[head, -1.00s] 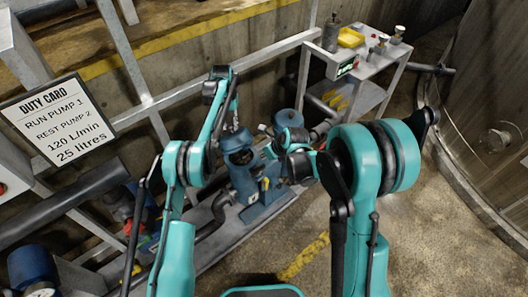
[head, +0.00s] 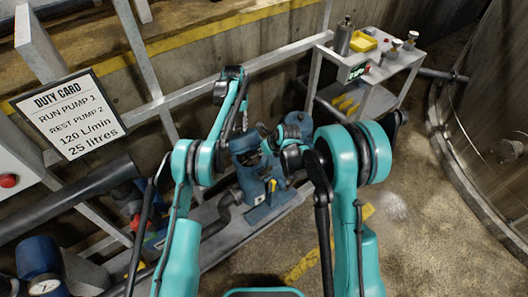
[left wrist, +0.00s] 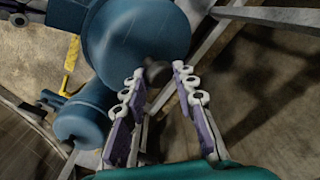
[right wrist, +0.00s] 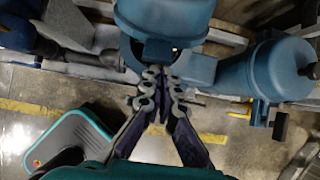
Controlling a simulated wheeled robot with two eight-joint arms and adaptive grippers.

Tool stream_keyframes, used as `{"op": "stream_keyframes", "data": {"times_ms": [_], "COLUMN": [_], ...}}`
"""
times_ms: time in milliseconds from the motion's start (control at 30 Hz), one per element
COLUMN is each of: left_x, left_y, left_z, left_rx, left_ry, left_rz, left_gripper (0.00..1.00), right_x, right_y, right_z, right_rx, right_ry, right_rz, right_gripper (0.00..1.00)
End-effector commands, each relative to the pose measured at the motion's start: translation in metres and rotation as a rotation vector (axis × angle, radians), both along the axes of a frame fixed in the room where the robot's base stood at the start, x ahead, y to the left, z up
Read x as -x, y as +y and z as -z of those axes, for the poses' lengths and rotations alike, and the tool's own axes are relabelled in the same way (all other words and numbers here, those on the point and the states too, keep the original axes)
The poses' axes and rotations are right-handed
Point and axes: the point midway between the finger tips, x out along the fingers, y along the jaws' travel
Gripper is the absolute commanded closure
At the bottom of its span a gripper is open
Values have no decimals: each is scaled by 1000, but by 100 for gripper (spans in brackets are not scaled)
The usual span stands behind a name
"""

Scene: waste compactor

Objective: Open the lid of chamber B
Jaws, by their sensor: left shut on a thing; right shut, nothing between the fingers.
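No label reading chamber B is legible. A blue housing (head: 247,158) stands on the grey base frame, with a second blue housing (head: 297,101) behind it. My left gripper (left wrist: 159,76) has its fingertips on either side of a dark round knob (left wrist: 158,72) at a large blue cylinder (left wrist: 135,40), and is shut on it. A smaller blue cylinder (left wrist: 84,122) is to the left. My right gripper (right wrist: 163,78) is shut and empty, its tips in front of a blue body (right wrist: 165,18). In the head view, my arms partly hide both grippers and the housings.
A duty card (head: 68,117) hangs on the left frame. A large round tank (head: 495,110) is at the right. Floor is clear at the front right.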

Motion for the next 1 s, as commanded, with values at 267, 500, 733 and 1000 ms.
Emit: {"op": "stream_keyframes", "data": {"times_ms": [267,500,733,1000], "left_x": [0,1,1,0], "left_y": [7,5,3,2], "left_z": [2,3,2,1], "left_rx": [-9,-7,-6,-4], "left_ry": [3,5,4,2], "left_rz": [-7,-3,-2,-2], "left_gripper": [100,100,50,50], "right_x": [-10,-13,-13,-12], "right_y": [8,10,10,9], "right_z": [-15,-18,-17,-17], "right_rx": [0,-4,-5,-2], "right_ry": [0,-5,-4,-2], "right_rz": [-1,1,0,-1], "right_gripper": [100,100,100,100]}}
